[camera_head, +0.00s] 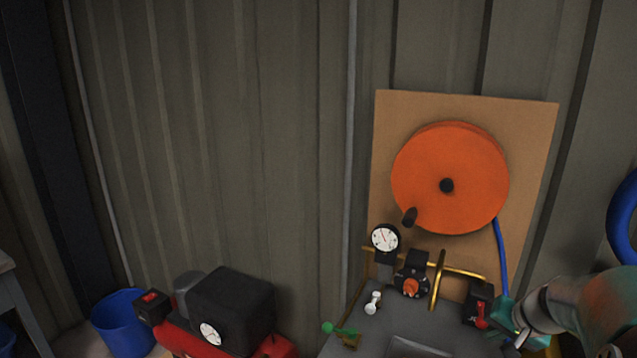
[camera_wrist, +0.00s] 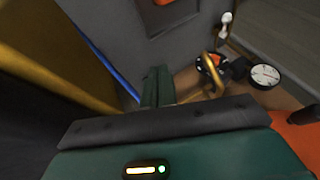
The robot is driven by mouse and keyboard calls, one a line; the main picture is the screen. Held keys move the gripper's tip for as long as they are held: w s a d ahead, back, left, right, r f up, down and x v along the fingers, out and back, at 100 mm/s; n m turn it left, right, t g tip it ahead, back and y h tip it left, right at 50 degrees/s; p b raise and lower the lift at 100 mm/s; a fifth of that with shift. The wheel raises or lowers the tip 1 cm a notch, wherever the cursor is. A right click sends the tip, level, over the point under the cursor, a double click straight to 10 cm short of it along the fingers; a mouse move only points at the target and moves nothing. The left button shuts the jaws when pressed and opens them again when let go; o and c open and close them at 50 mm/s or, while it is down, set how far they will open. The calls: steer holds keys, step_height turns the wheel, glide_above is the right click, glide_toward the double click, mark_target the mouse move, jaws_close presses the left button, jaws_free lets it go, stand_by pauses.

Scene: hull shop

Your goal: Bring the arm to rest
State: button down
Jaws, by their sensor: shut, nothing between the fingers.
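My gripper (camera_wrist: 157,87) is shut and empty; its green fingers lie together in the wrist view.
An orange reel (camera_head: 450,165) hangs on a tan board. Below it are a dial gauge (camera_head: 385,237), a regulator with an orange knob (camera_head: 411,286) and brass pipes (camera_head: 437,280). A red-and-black compressor (camera_head: 230,305) and blue bucket (camera_head: 122,322) stand at left. The air before the left wall looks free.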

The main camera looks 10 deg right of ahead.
steer(key=s+a+r+n, duration=0.15)
steer(key=a+r, duration=0.25)
steer(key=a, duration=0.6)
steer(key=s+a+r+n, duration=0.2)
steer(key=s+a+n, duration=0.1)
steer(key=s+a, duration=0.3)
steer(key=s+a+r+n, duration=0.2)
steer(key=s+a, duration=0.4)
steer(key=a, duration=0.5)
steer(key=shift+s+a+n+g+h, duration=0.3)
steer(key=shift+s+n+h, duration=0.1)
steer(key=shift+n, duration=0.45)
steer(key=shift+w+d+r, duration=0.1)
